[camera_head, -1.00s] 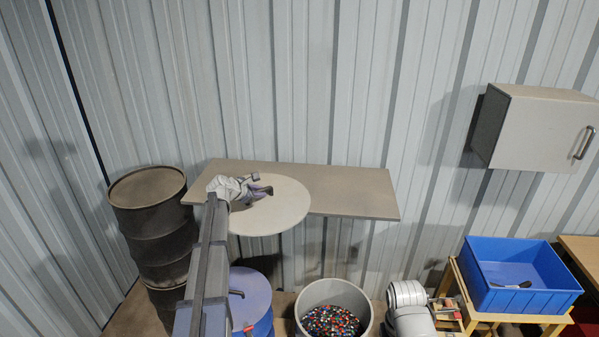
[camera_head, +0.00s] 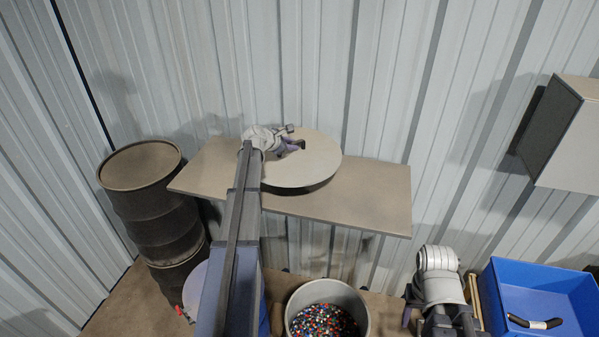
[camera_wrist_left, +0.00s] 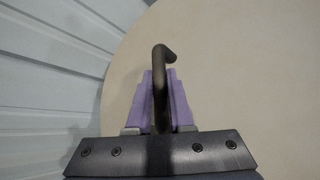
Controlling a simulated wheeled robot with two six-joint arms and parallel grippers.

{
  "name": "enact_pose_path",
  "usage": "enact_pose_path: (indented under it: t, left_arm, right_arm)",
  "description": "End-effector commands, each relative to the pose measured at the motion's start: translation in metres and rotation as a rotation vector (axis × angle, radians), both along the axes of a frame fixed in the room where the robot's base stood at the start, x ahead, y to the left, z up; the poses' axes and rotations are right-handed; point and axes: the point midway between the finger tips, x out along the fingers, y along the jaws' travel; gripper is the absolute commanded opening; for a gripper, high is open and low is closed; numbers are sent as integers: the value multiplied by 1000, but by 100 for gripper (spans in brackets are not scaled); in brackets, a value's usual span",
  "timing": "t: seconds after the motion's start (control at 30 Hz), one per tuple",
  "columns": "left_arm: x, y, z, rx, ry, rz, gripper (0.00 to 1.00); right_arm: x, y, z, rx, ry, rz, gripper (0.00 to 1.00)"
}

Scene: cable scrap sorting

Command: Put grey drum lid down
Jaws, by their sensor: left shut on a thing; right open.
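The grey drum lid (camera_head: 318,165) is a pale round disc with a dark bent handle on top. My left gripper (camera_head: 290,146) is shut on that handle; in the left wrist view the purple fingers flank the handle (camera_wrist_left: 160,85) and the lid (camera_wrist_left: 235,70) fills most of the picture. The lid is over the wall shelf (camera_head: 365,200), with a dark shadow under its front edge. I cannot tell whether it touches the shelf. My right gripper (camera_head: 407,314) is low, right of the grey bin, mostly hidden by its arm; it is open.
A dark drum stack (camera_head: 150,205) stands left of the shelf. A grey bin of coloured granules (camera_head: 362,317) is below it. A blue crate (camera_head: 535,275) holds a black-and-white piece. A wall cabinet (camera_head: 570,140) hangs at right. The shelf's right part is clear.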

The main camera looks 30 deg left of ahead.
Motion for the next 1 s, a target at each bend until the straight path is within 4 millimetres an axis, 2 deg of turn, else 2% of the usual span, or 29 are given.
enact_pose_path:
  t: [0.27, 0.73, 1.0]
  left_arm:
    - [0, 0, -4, -1, -2, 1, 0]
    - [0, 0, -62, -1, -1, 1, 0]
    - [0, 0, -64, -1, -1, 1, 0]
  right_arm:
    - [0, 0, -5, 0, 0, 2, 50]
    - [0, 0, -62, -1, -1, 18, 50]
    - [0, 0, -64, 0, -2, 17, 50]
